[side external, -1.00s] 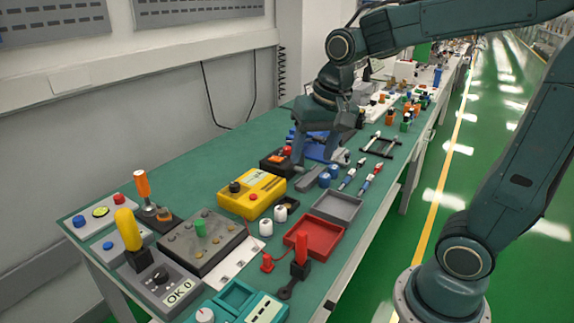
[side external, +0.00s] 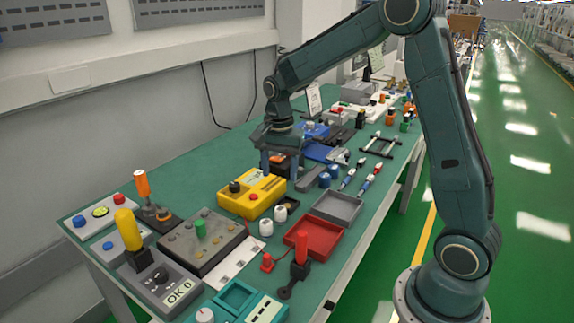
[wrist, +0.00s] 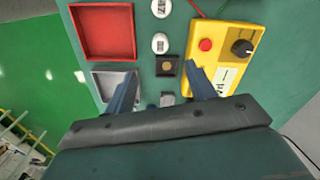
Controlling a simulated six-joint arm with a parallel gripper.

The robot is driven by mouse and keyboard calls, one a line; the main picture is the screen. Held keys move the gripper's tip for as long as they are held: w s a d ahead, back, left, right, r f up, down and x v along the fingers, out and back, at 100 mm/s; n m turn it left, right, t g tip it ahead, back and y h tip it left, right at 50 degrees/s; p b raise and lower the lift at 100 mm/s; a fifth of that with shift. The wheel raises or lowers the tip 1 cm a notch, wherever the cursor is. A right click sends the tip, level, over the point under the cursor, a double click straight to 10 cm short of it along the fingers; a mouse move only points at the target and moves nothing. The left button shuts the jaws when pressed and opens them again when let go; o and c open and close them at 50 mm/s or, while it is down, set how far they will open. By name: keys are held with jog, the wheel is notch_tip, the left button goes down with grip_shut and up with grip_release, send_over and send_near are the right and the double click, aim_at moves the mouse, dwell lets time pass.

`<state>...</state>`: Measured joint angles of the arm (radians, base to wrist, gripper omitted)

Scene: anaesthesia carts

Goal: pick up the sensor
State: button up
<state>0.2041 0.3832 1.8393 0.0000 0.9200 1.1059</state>
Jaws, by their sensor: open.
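No object is labelled as the sensor, so I cannot tell for sure which one it is. A small black square block with a gold round face (wrist: 168,65) lies on the green bench in the wrist view, between the lines of my fingers. In the side view the small black block (side external: 290,203) sits just right of the yellow box. My gripper (side external: 279,168) is open and empty, pointing down above the bench behind the yellow box. In the wrist view my gripper (wrist: 163,75) shows its two fingers spread apart. A small grey piece (wrist: 167,98) shows between them.
The yellow control box (side external: 252,194) stands close to my fingers. Two white round-topped pieces (side external: 266,227) (side external: 280,213), a red tray (side external: 325,236) and a grey tray (side external: 350,206) lie nearby.

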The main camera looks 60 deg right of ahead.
aim_at(280, 208)
jog(key=shift+f, duration=4.3)
jog(key=shift+f, duration=0.15)
jog(key=shift+d+f, duration=0.1)
jog(key=shift+f, duration=2.35)
jog(key=shift+c, duration=0.2)
jog(key=c, duration=1)
